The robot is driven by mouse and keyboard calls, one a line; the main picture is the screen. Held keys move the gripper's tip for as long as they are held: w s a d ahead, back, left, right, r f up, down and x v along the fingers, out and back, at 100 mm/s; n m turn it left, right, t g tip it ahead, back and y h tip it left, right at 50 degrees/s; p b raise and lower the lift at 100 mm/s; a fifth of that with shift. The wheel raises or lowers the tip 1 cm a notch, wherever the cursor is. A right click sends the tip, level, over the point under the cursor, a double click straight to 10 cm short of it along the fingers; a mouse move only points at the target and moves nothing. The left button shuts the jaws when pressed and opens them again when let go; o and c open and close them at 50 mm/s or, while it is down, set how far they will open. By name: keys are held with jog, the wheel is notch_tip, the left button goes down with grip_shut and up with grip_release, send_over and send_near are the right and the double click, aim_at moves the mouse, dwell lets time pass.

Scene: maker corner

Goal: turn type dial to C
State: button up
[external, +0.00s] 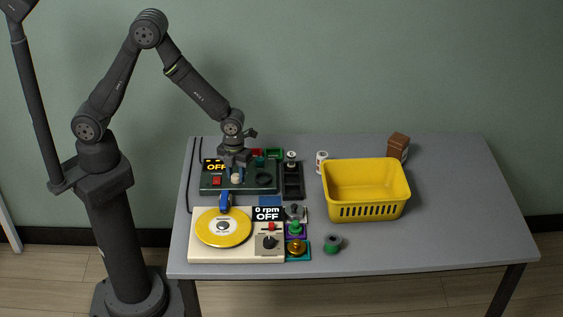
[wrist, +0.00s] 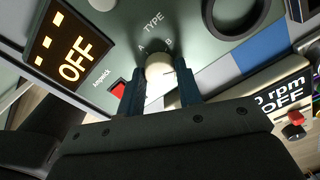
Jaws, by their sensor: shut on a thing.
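The type dial is a cream-white round knob (wrist: 157,66) on the dark green panel of a device (external: 210,188). The word TYPE and the letters A and B show above the knob in the wrist view; no C can be seen there. A small dark mark shows at the knob's right side, but I cannot tell for sure which letter it points to. The knob also shows in the external view (external: 236,178). My gripper (wrist: 160,84) is shut on the knob, with one finger on each side. My gripper and its fingers hide the panel below the knob.
The device's display (wrist: 62,45) reads OFF, beside a red switch (wrist: 118,89). A cream turntable unit (external: 197,245) with a yellow disc stands in front, its display reading 0 rpm OFF. Small parts and a yellow basket (external: 367,212) stand to the right. The table's right side is clear.

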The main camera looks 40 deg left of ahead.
aim_at(237, 175)
dwell(0.3)
jog(key=o, duration=1)
notch_tip(237, 175, up, 18)
jog(key=shift+f, duration=0.25)
jog(key=shift+f, duration=0.1)
notch_tip(237, 175, down, 17)
jog(key=shift+f, duration=0.15)
dwell(0.7)
